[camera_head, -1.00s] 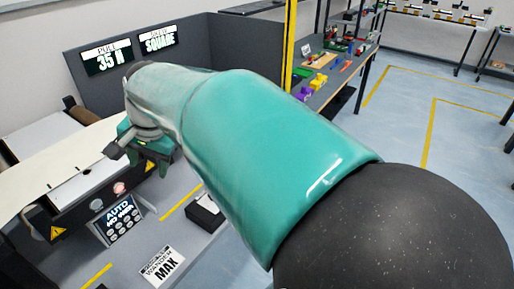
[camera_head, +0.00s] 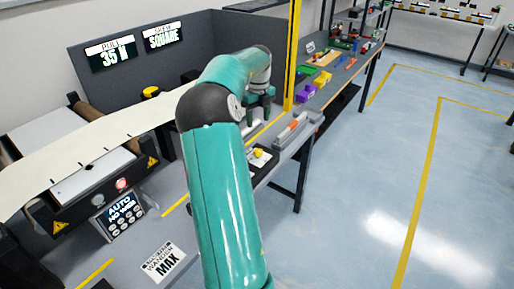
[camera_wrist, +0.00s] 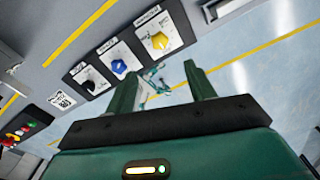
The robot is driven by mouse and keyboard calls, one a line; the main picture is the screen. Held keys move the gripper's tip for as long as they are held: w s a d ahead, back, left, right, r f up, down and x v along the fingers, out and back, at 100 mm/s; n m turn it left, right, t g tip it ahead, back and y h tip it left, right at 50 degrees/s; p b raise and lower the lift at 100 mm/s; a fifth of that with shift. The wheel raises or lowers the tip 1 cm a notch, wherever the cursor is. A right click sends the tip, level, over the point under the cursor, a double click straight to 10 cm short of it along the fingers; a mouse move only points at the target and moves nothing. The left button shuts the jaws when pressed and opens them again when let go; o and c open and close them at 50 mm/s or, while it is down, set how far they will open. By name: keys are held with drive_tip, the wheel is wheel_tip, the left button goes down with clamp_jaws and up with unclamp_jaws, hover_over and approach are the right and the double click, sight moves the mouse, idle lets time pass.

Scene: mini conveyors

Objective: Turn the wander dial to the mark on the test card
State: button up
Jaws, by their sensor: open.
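The test card (camera_head: 163,264), printed WANDER MAX, lies on the table at lower left in the head view. A black dial box has a black dial (camera_wrist: 89,85), a blue dial (camera_wrist: 119,67) and a yellow dial (camera_wrist: 159,41) on white plates in the wrist view. The plate lettering is too small to read, so I cannot tell which is the wander dial. The yellow dial also shows in the head view (camera_head: 258,153); my arm hides the others there. My gripper (camera_wrist: 160,80) is open and empty, apart from the dials. It also shows in the head view (camera_head: 257,112).
A belt conveyor (camera_head: 110,135) with a button panel (camera_head: 122,214) stands at left. Grey screens (camera_head: 200,50) rise behind it. A grey tray (camera_head: 298,130) with an orange item lies right of the dial box. Open floor (camera_head: 400,180) is at right.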

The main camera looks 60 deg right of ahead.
sight(258, 151)
wheel_tip(258, 151, down, 14)
drive_tip(key=shift+r, duration=0.2)
idle(0.4)
drive_tip(key=c, duration=1)
